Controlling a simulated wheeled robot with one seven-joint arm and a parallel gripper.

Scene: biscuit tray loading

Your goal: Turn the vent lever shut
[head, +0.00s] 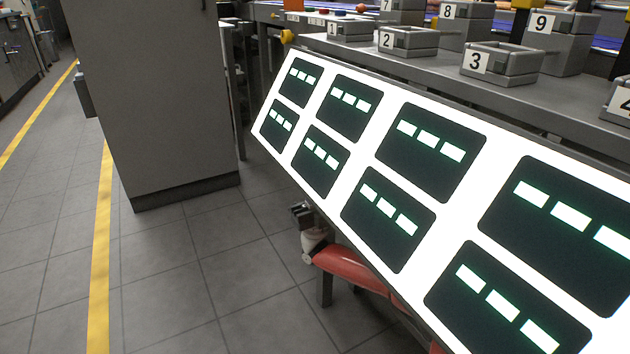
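I cannot pick out a vent lever in the head view. A yellow knob (288,36) sits at the far left end of the bench, but I cannot tell what it is. My gripper (300,212) shows small and dark below the lower edge of the white display panel, at the end of my red and white arm. It is clear of the bench front, over the floor. Its fingers are too small to tell whether they are open or shut. Part of my arm is hidden behind the panel.
The slanted white panel (362,150) with several dark screens fills the right side. Behind it, a grey bench (420,72) carries numbered grey holders, such as holder 3 (500,62). A tall grey cabinet (160,90) stands left. Tiled floor (200,290) with yellow lines is clear.

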